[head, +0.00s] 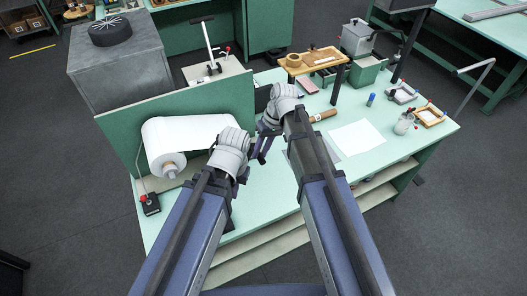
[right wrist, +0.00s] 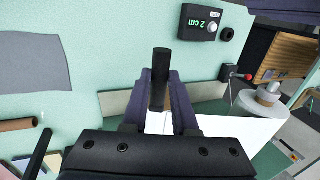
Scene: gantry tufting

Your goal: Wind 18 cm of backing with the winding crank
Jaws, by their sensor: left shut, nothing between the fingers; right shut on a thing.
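My right gripper (right wrist: 161,98) is shut on a black cylindrical handle (right wrist: 160,62), which looks like the grip of the winding crank. In the head view my right gripper (head: 267,128) is over the middle of the green bench, and the rest of the crank is mostly hidden by my arms. My left gripper (head: 241,176) is shut and empty, just lower left of it, its fingers partly hidden. The white backing roll (head: 180,130) lies at the left of the bench. It also shows in the right wrist view (right wrist: 273,93). A black counter (right wrist: 201,22) reads 2 cm.
A green panel (head: 115,130) stands behind the roll. A black box with a red knob (head: 151,204) is at the bench's left edge. A white sheet (head: 357,137), a brown tube (head: 322,115) and a wooden stand (head: 312,60) are to the right.

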